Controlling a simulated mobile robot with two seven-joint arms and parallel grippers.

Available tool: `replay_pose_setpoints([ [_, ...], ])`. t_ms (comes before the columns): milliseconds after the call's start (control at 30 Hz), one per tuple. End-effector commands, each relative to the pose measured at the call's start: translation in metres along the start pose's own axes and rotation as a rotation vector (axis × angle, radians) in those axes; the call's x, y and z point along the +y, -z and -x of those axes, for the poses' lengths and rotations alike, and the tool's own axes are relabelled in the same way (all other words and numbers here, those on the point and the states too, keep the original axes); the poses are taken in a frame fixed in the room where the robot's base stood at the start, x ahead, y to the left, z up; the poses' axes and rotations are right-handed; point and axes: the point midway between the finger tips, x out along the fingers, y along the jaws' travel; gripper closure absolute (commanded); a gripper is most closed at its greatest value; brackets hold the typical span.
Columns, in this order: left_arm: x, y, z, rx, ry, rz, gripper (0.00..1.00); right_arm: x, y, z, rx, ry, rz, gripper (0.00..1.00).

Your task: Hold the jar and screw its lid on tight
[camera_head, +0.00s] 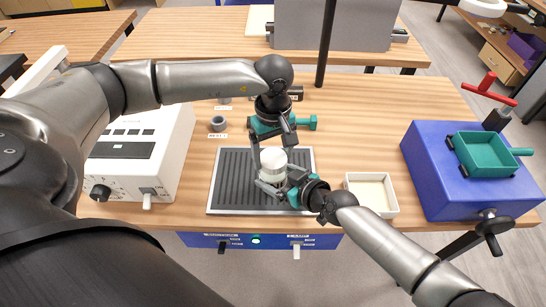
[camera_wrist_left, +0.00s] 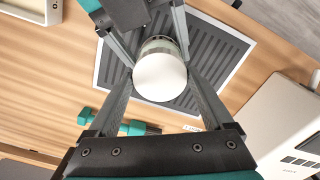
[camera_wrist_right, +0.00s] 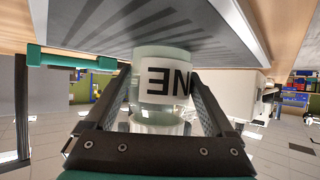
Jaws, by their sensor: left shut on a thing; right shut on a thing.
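The jar (camera_wrist_right: 160,98) is clear glass with a white label bearing dark letters. It stands upright over the ribbed dark mat (camera_head: 232,180); whether its base touches the mat is hard to tell. The white round lid (camera_head: 273,157) sits on top of the jar, and its top face fills the middle of the left wrist view (camera_wrist_left: 160,77). My left gripper (camera_head: 270,150) comes from above and is shut on the lid, one finger on each side. My right gripper (camera_head: 272,187) comes from the lower right and is shut on the jar body. The lid's threads are hidden.
A white instrument box (camera_head: 140,150) stands left of the mat. An empty cream tray (camera_head: 371,203) and a blue machine with a teal pan (camera_head: 440,180) stand to the right. A grey ring (camera_head: 218,123) and a teal tool (camera_head: 308,122) lie behind the mat.

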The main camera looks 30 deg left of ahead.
Motion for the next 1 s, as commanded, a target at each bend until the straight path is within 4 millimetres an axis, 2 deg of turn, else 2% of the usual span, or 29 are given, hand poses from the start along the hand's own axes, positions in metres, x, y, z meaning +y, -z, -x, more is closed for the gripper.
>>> replay_pose_setpoints([
  [33, 0.0, 0.0, 0.0, 0.001, -0.001, 0.001, 1.0, -0.001, 0.001, 0.0, 0.001, 0.001, 0.001, 1.0],
  [67, 0.0, 0.0, 0.0, 0.001, -0.001, 0.002, 0.12, -0.001, 0.001, 0.0, 0.001, 0.001, 0.001, 1.0],
  [167, 0.0, 0.0, 0.0, 0.001, -0.001, 0.002, 0.01, -0.001, 0.001, 0.0, 0.001, 0.001, 0.001, 1.0],
  [467, 0.0, 0.0, 0.002, 0.0, -0.001, 0.003, 0.0, 0.0, 0.001, 0.0, 0.001, 0.001, 0.0, 1.0],
  [833, 0.001, 0.0, 0.032, 0.001, -0.002, 0.004, 0.0, 0.0, 0.001, 0.0, 0.001, 0.0, 0.0, 1.0],
  [1000, 0.0, 0.0, 0.036, 0.001, 0.0, 0.004, 0.0, 0.0, 0.001, 0.0, 0.001, 0.0, 0.0, 1.0],
])
